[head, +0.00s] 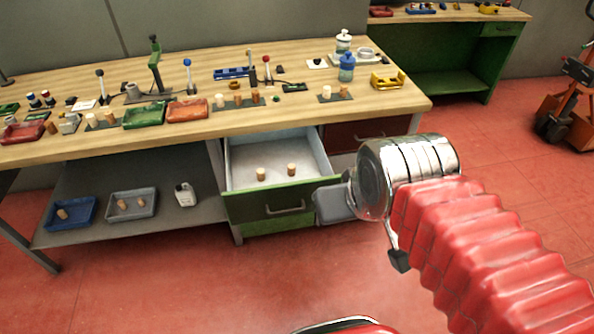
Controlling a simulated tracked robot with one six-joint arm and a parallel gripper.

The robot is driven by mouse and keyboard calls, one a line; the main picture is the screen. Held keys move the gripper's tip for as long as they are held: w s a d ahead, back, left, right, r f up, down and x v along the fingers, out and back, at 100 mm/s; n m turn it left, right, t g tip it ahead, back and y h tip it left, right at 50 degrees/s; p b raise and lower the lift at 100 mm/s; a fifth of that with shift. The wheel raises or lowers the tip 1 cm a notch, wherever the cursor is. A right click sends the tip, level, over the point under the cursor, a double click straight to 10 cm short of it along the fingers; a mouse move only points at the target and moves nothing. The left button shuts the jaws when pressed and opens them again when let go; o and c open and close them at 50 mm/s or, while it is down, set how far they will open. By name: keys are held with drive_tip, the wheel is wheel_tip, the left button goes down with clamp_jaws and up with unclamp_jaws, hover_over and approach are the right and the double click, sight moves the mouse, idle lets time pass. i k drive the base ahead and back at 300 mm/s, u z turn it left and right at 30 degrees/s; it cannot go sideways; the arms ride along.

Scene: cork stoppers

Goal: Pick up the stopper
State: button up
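Two cork stoppers stand upright in the open drawer: a pale one (260,174) on the left and a browner one (291,170) on the right. More stoppers stand on the bench top, including a pale one (219,101) and a brown one (254,98) on a dark plate, and a pair (326,91) farther right. On the lower shelf, one stopper (62,213) lies in a blue tray and two (122,204) lie in a grey tray. My gripper (335,204) is right of the drawer front, apart from the stoppers. Its finger opening is not clear from this angle.
The pulled-out drawer (278,195) has raised walls and a green front. The wooden bench top (300,120) carries trays, levers, bottles and a yellow holder (388,80). The red floor (200,290) in front is clear.

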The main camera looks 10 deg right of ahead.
sight(291, 168)
drive_tip(key=z, duration=0.05)
drive_tip(key=i, duration=1)
drive_tip(key=u, duration=3.45)
